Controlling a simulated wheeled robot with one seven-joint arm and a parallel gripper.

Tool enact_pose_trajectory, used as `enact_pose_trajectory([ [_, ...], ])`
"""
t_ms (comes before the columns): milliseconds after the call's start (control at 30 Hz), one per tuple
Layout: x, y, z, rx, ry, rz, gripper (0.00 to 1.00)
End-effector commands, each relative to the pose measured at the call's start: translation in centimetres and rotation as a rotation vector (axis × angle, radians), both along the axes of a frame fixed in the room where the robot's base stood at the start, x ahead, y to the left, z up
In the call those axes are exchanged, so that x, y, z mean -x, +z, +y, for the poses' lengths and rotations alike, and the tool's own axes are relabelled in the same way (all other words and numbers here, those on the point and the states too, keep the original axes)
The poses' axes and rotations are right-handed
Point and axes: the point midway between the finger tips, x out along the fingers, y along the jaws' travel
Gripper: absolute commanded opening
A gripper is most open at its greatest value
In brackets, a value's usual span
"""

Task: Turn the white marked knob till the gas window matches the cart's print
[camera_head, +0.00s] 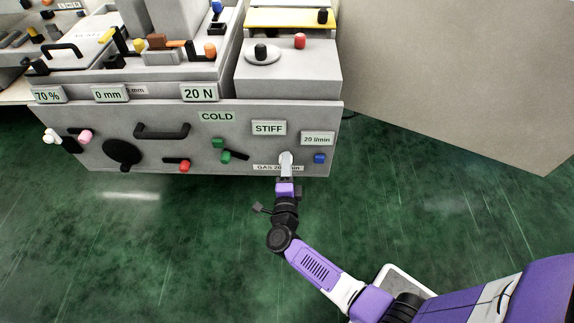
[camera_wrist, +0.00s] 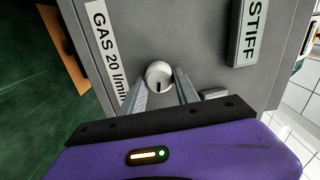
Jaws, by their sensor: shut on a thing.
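The white marked knob (camera_wrist: 158,72), round with a short dark mark on its face, shows in the wrist view on the grey panel. My gripper (camera_wrist: 161,85) has one finger on either side of it and is shut on it. In the head view my gripper (camera_head: 286,165) reaches the lower right of the panel and largely hides the knob. The gas window (camera_head: 318,139) reads 20 l/min.
A STIFF window (camera_head: 269,128) and a COLD window (camera_head: 217,116) sit nearby. A blue knob (camera_head: 319,158) is right of my gripper; green knobs (camera_head: 219,144) and a red knob (camera_head: 184,166) are left. A large grey block (camera_head: 455,75) stands at right. Green floor in front is clear.

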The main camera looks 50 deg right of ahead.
Motion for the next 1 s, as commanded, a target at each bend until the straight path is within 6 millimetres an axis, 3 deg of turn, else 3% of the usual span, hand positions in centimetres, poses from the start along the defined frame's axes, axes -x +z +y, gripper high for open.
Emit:
enact_pose_trajectory([
  [367, 0.1, -0.1, 0.1, -0.002, 0.001, 0.0, 0.0],
  [400, 0.1, -0.1, 0.1, -0.002, 0.001, 0.0, 0.43],
  [500, 0.1, -0.1, 0.1, -0.002, 0.001, 0.0, 0.59],
  [833, 0.1, 0.0, 0.2, -0.001, 0.001, 0.0, 0.59],
  [1000, 1.3, 0.1, 1.7, -0.001, 0.003, 0.002, 0.59],
])
